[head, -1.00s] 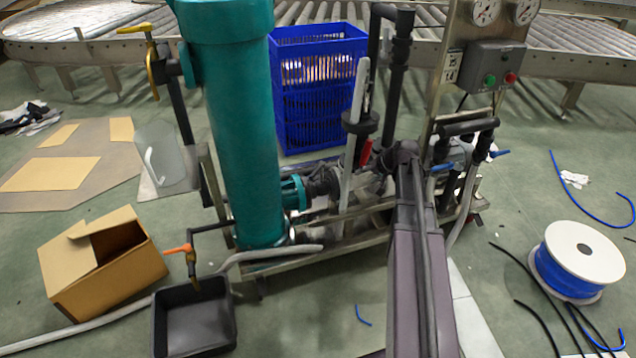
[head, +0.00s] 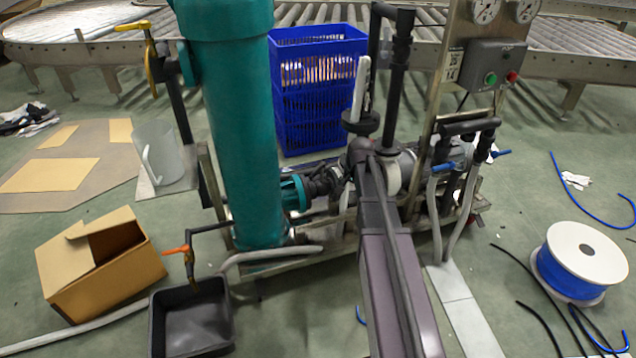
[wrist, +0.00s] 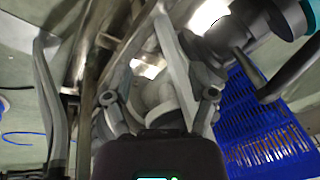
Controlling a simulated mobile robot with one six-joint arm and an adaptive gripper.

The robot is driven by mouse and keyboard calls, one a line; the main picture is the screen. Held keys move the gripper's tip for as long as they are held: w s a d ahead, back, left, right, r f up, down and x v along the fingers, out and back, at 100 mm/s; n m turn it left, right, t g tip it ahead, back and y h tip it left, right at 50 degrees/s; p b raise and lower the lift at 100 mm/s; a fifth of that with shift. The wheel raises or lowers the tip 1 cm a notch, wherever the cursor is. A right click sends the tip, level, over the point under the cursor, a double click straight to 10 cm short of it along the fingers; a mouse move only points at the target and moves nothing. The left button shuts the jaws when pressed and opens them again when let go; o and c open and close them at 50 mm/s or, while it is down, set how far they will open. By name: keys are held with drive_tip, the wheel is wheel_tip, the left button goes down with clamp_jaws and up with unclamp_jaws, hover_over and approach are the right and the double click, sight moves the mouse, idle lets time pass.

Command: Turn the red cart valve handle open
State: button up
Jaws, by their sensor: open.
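The red valve handle does not show in either current view; my arm covers the part of the cart (head: 330,232) where it stood. The cart carries a tall teal cylinder (head: 235,130), a teal pump motor (head: 293,192) and dark pipework (head: 402,60). In the head view my arm reaches up into this pipework, and my fingers are hidden. In the wrist view my gripper (wrist: 160,98) is open, its two finger sides spread apart. A pale grey rounded part lies between or behind them; I cannot tell whether they touch it.
Blue crates (head: 318,95) stand behind the cart. A control box (head: 492,68) with gauges is at upper right. A blue hose reel (head: 578,262), a black tub (head: 192,318) under an orange-handled tap, and a cardboard box (head: 100,262) are on the floor.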

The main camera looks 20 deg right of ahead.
drive_tip(key=w+a+r+m+g+h+b, duration=0.1)
drive_tip(key=w+a+r+m+h+b, duration=0.1)
drive_tip(key=a+m+h, duration=0.7)
drive_tip(key=shift+w+a+r, duration=0.2)
drive_tip(key=shift+w, duration=0.6)
idle(0.4)
drive_tip(key=shift+s, duration=0.1)
idle(0.3)
drive_tip(key=s+a+r+n+y+p, duration=0.3)
drive_tip(key=s+n+p, duration=0.3)
drive_tip(key=s, duration=0.2)
drive_tip(key=s+a+r+n+g+y+p, duration=0.1)
drive_tip(key=s+a+r+n+y+p, duration=0.2)
drive_tip(key=s+r+n+p, duration=0.2)
drive_tip(key=s+a+r+n+g+y+p, duration=0.1)
drive_tip(key=s+a+r+n+y+p, duration=0.1)
drive_tip(key=s+n+p, duration=0.4)
drive_tip(key=shift+s+a+r+n+y+p, duration=0.6)
drive_tip(key=shift+s+r, duration=0.65)
drive_tip(key=shift+s, duration=1.15)
drive_tip(key=shift+d, duration=0.1)
